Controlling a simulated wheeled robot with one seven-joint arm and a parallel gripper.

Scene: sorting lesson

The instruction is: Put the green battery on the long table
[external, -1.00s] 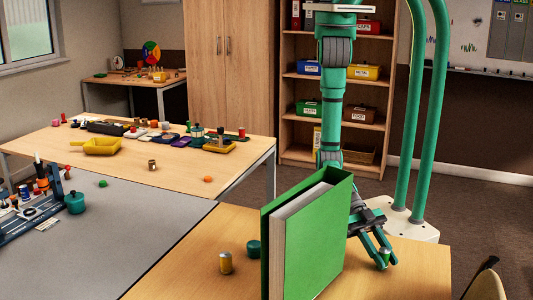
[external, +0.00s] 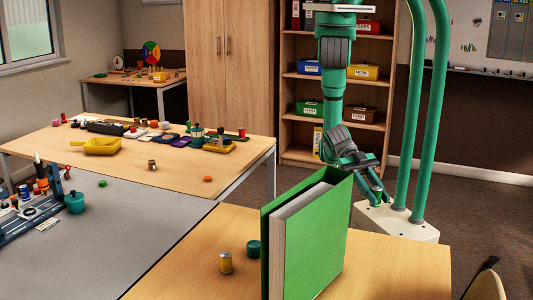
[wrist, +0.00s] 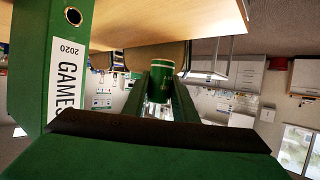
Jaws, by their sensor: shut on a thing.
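My gripper (external: 377,197) is shut on the green battery (wrist: 162,68), which shows between the two fingertips in the wrist view. In the external view the gripper is raised, just right of the green binder on the near wooden table, and the battery is hard to make out there. A long wooden table (external: 125,172) stands at the left middle of the external view, apart from the gripper, with several things on it.
The tall green binder (external: 318,240) stands upright beside my gripper; a yellow can (external: 225,263) and a teal pot (external: 253,249) are left of it. A yellow tray (external: 97,146) and an orange disc (external: 207,179) lie on the long table, whose front right part has bare room.

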